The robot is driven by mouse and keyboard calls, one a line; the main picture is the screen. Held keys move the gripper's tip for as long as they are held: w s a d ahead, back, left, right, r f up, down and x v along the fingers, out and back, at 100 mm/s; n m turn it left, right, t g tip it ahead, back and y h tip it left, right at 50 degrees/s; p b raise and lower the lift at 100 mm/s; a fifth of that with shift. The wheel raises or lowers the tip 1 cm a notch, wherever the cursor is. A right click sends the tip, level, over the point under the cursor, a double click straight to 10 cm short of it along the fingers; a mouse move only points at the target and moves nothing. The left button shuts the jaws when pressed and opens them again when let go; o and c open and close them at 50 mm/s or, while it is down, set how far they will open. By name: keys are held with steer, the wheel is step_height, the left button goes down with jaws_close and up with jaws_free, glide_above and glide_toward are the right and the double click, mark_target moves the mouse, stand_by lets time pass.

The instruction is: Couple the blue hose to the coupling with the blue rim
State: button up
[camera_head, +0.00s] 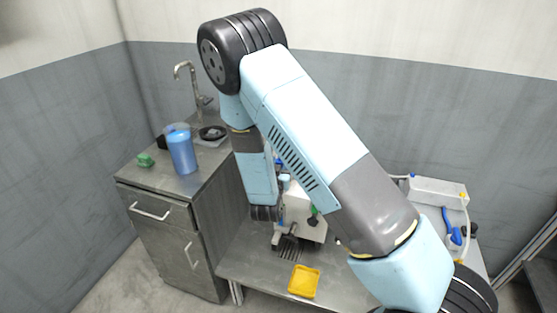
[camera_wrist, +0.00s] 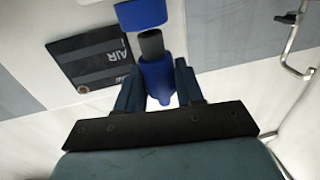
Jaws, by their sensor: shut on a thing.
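The blue hose end (camera_wrist: 158,80) is between the fingers of my gripper (camera_wrist: 157,76) in the wrist view, and the gripper is shut on it. A dark cylindrical tip (camera_wrist: 151,43) sticks out of its far end. Just beyond the tip is a blue ring-like part (camera_wrist: 142,14), which looks like the coupling's blue rim; it is cut by the top edge of the picture. A narrow gap seems to show between tip and rim. In the head view my arm hides much of the white machine (camera_head: 300,215), and the hose end cannot be made out.
A dark panel marked AIR (camera_wrist: 88,58) is left of the hose end. A blue pitcher (camera_head: 181,152) and a green item (camera_head: 146,160) stand on the cabinet. A yellow tray (camera_head: 304,281) lies on the low table. A white box (camera_head: 437,190) and blue-handled item (camera_head: 448,226) are at right.

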steer(key=shift+f, duration=0.6)
steer(key=shift+s, duration=0.2)
stand_by(0.9)
steer(key=shift+f, duration=0.55)
steer(key=o, duration=0.8)
steer(key=shift+v, duration=5.45)
